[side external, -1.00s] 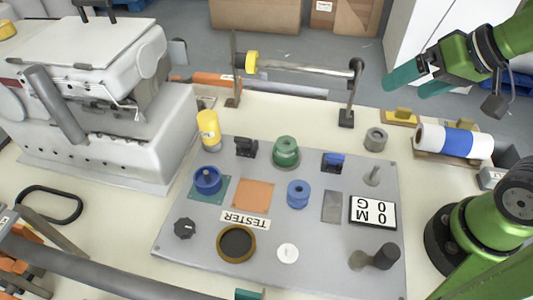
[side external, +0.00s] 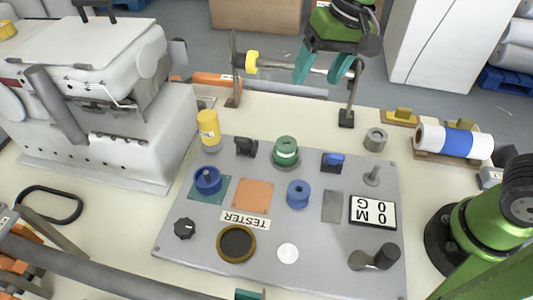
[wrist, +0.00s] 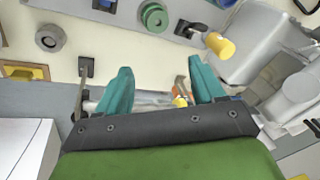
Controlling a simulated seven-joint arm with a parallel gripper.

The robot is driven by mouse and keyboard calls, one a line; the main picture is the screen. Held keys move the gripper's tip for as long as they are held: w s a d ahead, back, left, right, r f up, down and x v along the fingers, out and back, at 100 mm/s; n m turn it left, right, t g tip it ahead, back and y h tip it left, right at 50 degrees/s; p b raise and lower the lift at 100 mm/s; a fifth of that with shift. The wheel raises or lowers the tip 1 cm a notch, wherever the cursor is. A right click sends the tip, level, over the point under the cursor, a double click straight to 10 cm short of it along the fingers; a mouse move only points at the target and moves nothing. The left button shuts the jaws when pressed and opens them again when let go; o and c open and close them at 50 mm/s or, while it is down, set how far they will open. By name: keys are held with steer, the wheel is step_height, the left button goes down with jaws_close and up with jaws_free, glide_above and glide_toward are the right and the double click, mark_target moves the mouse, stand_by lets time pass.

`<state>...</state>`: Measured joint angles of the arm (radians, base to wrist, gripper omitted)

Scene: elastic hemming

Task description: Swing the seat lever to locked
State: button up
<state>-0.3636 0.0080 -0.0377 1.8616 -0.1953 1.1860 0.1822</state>
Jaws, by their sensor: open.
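A grey tester panel (side external: 190,240) lies on the bench. At its lower right is a short lever with a black cylindrical grip (side external: 386,256), lying roughly flat. A yellow-capped cylinder (side external: 208,127) stands at the panel's far left corner and shows in the wrist view (wrist: 220,45). No label marks which one is the seat lever, so I cannot tell. My gripper (side external: 322,72), with teal fingers, is open and empty above the far edge of the bench, well away from the panel. Its fingers are spread apart in the wrist view (wrist: 161,68).
A rod on two posts (side external: 300,67) stands at the bench's far edge, close to my fingers. Several controls crowd the panel, including a green knob (side external: 285,150) and a blue switch (side external: 333,162). A white machine (side external: 90,100) stands left; a blue-banded roll (side external: 455,140) lies right.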

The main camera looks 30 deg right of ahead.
mark_target(242, 138)
steer(key=w+a+f+m+g+h, duration=0.2)
steer(key=w+a+m, duration=0.5)
steer(key=a, duration=0.5)
steer(key=shift+n, duration=0.4)
steer(key=f, duration=1)
steer(key=w+f, duration=0.1)
steer(key=f, duration=0.4)
steer(key=shift+a+f, duration=0.15)
steer(key=shift+f, duration=0.15)
jaws_close()
